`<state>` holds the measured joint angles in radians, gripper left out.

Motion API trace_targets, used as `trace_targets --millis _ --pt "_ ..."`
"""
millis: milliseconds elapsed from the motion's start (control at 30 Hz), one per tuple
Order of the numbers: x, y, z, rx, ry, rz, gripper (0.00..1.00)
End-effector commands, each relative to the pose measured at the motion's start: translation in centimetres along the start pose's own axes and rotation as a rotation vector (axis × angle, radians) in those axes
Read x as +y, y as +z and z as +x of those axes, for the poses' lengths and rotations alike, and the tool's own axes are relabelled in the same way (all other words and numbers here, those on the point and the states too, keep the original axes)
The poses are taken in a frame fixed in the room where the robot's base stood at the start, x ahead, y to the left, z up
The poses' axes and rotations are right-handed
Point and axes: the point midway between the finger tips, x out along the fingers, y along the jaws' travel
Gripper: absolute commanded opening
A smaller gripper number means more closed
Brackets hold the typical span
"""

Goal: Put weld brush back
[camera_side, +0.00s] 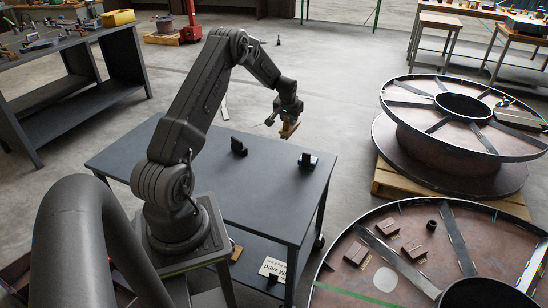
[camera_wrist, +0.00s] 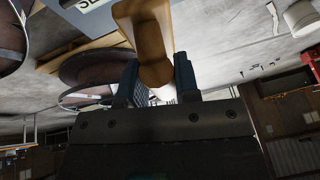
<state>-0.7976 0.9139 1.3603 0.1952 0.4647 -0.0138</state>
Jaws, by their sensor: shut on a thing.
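The weld brush (camera_side: 289,130), with a brown wooden body, is held in my gripper (camera_side: 288,117) above the far right part of the dark grey table. In the wrist view the brush (camera_wrist: 150,35) shows as a wooden handle between the two fingers of my gripper (camera_wrist: 158,76). The fingers are shut on it. Its bristles cannot be made out. A small black upright holder (camera_side: 239,147) stands on the table, left of and below the brush in the side view.
The grey table (camera_side: 190,155) is mostly bare. Large steel reels stand to the right, one (camera_side: 400,125) on a wooden pallet and one (camera_side: 340,285) in front with brown blocks on it. A dark workbench (camera_side: 75,90) stands at the left.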

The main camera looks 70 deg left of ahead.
Motion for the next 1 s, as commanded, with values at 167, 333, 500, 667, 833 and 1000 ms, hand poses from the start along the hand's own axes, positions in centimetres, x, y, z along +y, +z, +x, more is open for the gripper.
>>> trace_targets --millis 167,333,500,667,833,1000 --pt "-4.6 0.5 0.4 -0.008 -0.024 -0.071 0.11" --pt "-6.5 1.3 1.4 -0.017 -0.033 -0.101 0.1" --pt "-6.0 2.3 3.8 -0.016 -0.032 -0.1 0.1" --pt "-5.7 2.8 5.3 -0.013 -0.033 -0.098 0.1" --pt "-5.3 3.8 7.4 -0.015 -0.032 -0.1 0.1" --pt "-5.1 4.4 9.2 -0.012 -0.033 -0.098 0.1"
